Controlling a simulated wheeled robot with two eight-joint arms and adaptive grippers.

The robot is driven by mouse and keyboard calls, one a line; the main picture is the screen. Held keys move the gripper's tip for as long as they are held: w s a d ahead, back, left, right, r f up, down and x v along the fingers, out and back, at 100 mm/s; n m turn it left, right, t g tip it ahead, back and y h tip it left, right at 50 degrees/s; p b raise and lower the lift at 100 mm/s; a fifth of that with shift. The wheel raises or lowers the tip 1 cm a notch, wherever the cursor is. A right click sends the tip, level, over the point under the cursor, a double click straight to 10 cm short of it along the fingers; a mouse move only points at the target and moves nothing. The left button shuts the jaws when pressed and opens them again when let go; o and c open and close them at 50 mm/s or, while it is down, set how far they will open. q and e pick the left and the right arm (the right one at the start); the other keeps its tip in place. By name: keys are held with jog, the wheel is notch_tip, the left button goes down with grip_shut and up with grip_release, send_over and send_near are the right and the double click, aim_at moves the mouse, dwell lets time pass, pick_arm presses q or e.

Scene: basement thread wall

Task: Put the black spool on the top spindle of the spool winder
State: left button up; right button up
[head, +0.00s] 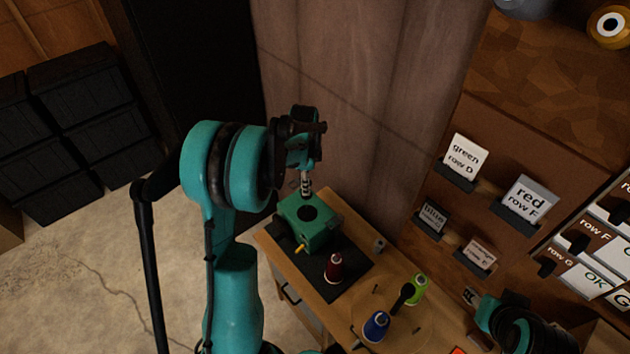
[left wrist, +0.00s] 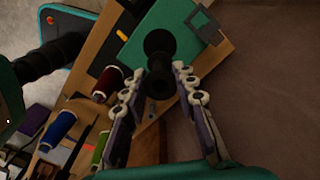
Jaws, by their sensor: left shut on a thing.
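The black spool (left wrist: 160,58) is between the fingertips of my left gripper (left wrist: 157,78) in the left wrist view, with its round end toward the camera. In the head view my left gripper (head: 306,190) points down over the green spool winder (head: 318,238), and the dark round spool (head: 307,212) shows just below the fingers against the winder's top. The winder also shows behind the spool in the left wrist view (left wrist: 188,22). The top spindle is hidden, and I cannot tell whether the spool touches it. My right arm is at the lower right; its fingers are unclear.
A dark red spool (head: 333,266) stands on the dark mat in front of the winder. A blue spool (head: 376,326) and a lime green spool (head: 417,288) stand on the bench to the right. A wall panel with labelled signs (head: 529,199) rises at right.

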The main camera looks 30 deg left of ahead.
pick_arm(q)
jog(key=shift+f+b, duration=2.4)
jog(key=shift+f, duration=1.65)
jog(key=shift+f+b, duration=0.4)
jog(key=shift+f+b, duration=0.15)
jog(key=shift+b, duration=0.15)
jog(key=shift+f, duration=0.15)
jog(key=o, duration=0.8)
